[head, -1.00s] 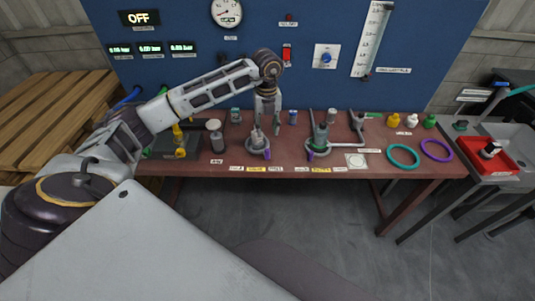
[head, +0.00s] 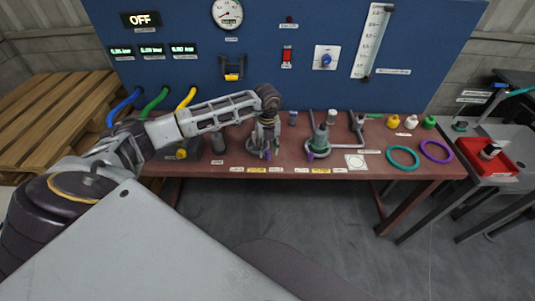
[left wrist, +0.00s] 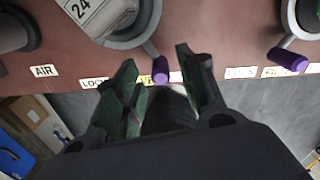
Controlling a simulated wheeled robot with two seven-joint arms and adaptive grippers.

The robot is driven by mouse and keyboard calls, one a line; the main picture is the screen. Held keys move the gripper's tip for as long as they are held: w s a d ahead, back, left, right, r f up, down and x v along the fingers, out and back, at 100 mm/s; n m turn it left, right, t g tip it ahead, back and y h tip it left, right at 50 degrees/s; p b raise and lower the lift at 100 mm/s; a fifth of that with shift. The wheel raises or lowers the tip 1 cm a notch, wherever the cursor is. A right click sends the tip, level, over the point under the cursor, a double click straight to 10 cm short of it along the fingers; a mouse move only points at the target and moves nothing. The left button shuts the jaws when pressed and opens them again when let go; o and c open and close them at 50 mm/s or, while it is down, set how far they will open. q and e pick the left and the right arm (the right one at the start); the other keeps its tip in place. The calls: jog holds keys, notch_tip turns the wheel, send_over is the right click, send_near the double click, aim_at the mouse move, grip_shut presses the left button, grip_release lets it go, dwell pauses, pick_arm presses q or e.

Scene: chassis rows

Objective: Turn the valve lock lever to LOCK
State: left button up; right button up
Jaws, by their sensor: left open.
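A purple-tipped lever (left wrist: 160,69) projects from the base ring of the left fixture (left wrist: 110,18), which holds a grey part marked 24. In the left wrist view the tip lies over a partly hidden yellow label (left wrist: 146,79), to the right of the white LOCK label (left wrist: 94,83). My left gripper (left wrist: 156,62) is open, with its fingers on either side of the tip; I cannot tell whether they touch it. In the head view the left gripper (head: 266,149) covers most of this fixture. A second fixture (head: 319,139) has its own purple lever (left wrist: 288,60). My right gripper is not in view.
Teal (head: 403,156) and purple (head: 437,151) rings lie on the right of the red-brown bench (head: 350,175). A blue panel (head: 270,85) rises behind. A red tray (head: 510,168) sits far right.

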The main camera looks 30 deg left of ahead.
aim_at(268, 150)
pick_arm(q)
jog(key=shift+f, duration=1.9)
